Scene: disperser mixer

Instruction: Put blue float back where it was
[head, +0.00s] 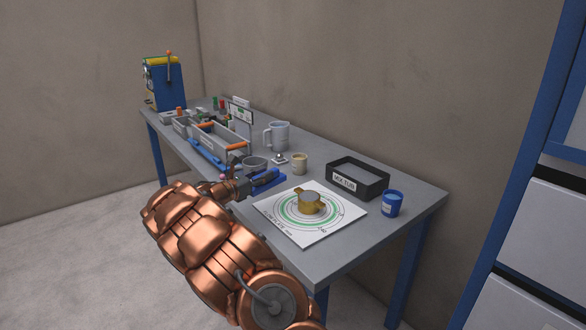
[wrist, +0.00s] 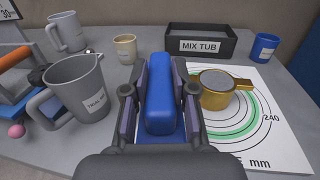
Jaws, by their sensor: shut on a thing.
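The blue float (head: 268,178) is at the front edge side of the grey table, left of the ringed white sheet. In the wrist view the float (wrist: 159,95) shows as an upright blue block between the fingers, with a blue part below it. My gripper (head: 252,184) is shut on it, one finger on each side; the same gripper (wrist: 159,100) shows close up in the wrist view. The float's lower part is partly hidden by my gripper, and I cannot tell whether it touches the table.
A tote (head: 205,140) and blue machine (head: 166,85) stand left.

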